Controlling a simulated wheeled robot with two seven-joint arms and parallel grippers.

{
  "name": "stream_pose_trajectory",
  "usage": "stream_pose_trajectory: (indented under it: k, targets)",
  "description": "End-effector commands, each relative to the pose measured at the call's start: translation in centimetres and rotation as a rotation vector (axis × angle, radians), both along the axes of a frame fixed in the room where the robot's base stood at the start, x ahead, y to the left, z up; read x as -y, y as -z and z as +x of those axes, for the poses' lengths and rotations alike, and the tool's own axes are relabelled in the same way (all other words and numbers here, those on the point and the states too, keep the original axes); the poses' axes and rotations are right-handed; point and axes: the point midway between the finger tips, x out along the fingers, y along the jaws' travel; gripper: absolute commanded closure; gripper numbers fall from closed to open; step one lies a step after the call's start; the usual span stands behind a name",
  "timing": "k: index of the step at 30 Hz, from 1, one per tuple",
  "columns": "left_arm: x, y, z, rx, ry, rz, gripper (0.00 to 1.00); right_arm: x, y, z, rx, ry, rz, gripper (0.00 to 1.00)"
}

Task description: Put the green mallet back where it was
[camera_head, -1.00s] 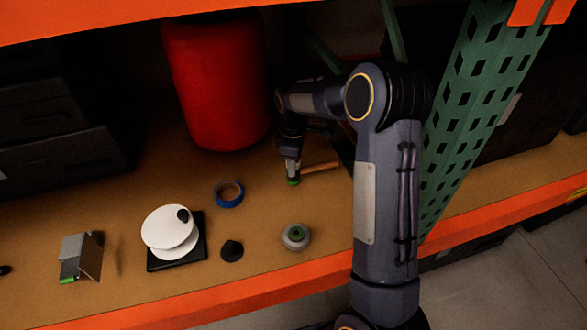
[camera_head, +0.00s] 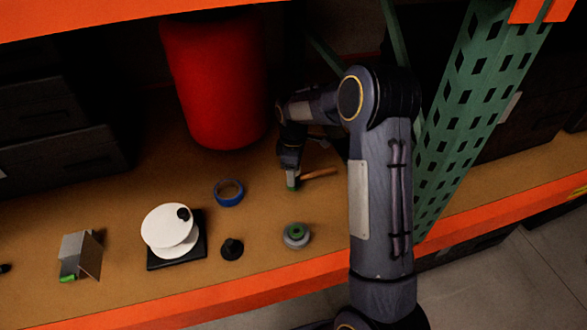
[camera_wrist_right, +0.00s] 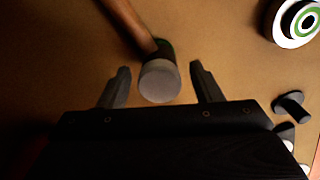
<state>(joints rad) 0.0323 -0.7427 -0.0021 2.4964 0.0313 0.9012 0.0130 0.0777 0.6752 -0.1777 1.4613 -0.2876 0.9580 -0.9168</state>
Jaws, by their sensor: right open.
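The green mallet (camera_head: 320,174) is on the shelf below my right gripper (camera_head: 291,171), its brown handle pointing right in the head view. In the right wrist view its head (camera_wrist_right: 160,82) shows a round grey face and a green band, and the handle runs to the upper left. My right gripper (camera_wrist_right: 159,70) is open, with one finger on each side of the head and a visible gap on both sides. Whether the mallet touches the shelf along its handle is unclear. My left gripper is not in view.
A red cylinder (camera_head: 215,85) stands behind. Blue tape (camera_head: 228,192), a round grey-green item (camera_head: 296,235), a black knob (camera_head: 232,249) and a white-disc device (camera_head: 169,230) lie in front and left. A green perforated post (camera_head: 465,110) rises right of my arm.

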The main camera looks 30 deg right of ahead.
Motion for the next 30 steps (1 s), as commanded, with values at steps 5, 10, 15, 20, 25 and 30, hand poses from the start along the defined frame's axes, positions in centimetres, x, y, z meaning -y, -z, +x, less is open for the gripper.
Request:
stream_pose_trajectory:
  k: [5, 10, 15, 20, 25, 30]
  targets:
    - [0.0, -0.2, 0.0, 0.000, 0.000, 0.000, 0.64, 0.0, -0.8, 0.1, 0.004, 0.000, 0.000, 0.41]
    - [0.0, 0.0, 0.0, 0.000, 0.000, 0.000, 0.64, 0.0, -3.8, 0.1, 0.006, 0.000, 0.000, 0.41]
    - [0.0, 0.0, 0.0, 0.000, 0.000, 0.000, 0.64, 0.0, -7.6, 0.1, 0.006, 0.000, 0.000, 0.41]
    - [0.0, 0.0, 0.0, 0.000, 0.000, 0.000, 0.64, 0.0, -10.5, 0.1, 0.005, 0.000, 0.000, 0.41]
    - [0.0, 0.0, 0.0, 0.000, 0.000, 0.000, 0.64, 0.0, -12.1, 0.0, 0.003, 0.002, 0.001, 0.41]
    - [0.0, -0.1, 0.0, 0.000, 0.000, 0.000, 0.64, -0.5, -14.6, -2.7, 0.049, 0.092, 0.048, 0.41]
